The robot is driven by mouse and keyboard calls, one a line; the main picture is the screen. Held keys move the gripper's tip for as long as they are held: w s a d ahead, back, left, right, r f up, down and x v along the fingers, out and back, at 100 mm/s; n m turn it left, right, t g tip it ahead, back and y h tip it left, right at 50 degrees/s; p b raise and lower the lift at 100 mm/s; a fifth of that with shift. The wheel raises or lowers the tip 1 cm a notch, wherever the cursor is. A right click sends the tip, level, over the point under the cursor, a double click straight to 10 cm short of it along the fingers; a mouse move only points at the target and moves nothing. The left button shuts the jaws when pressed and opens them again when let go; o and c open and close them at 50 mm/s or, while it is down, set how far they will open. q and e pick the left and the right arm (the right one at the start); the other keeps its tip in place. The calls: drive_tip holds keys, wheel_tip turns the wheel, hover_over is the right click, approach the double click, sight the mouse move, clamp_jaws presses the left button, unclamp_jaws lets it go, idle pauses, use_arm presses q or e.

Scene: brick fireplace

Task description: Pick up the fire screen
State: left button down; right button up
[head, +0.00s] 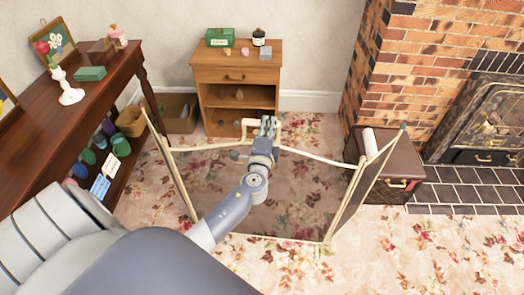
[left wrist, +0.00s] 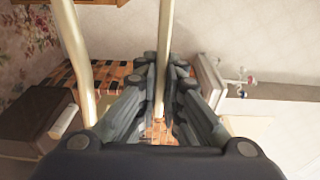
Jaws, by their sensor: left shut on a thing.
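The fire screen (head: 300,155) is a three-panel folding screen with a pale gold frame and dark see-through mesh. It stands on the floral carpet in the middle of the head view, its side panels angled. Another pale bar (left wrist: 78,55) of the screen runs to the left there. My arm hides part of the mesh. My right gripper is not in view.
A small wooden cabinet (head: 235,75) stands behind the screen. A dark wooden console table (head: 75,110) is at left. A brown case (head: 395,165) sits behind the right panel, beside the brick fireplace (head: 425,65). Carpet (head: 400,245) is clear at front right.

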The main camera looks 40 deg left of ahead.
use_arm(q)
drive_tip(key=shift+r, duration=0.35)
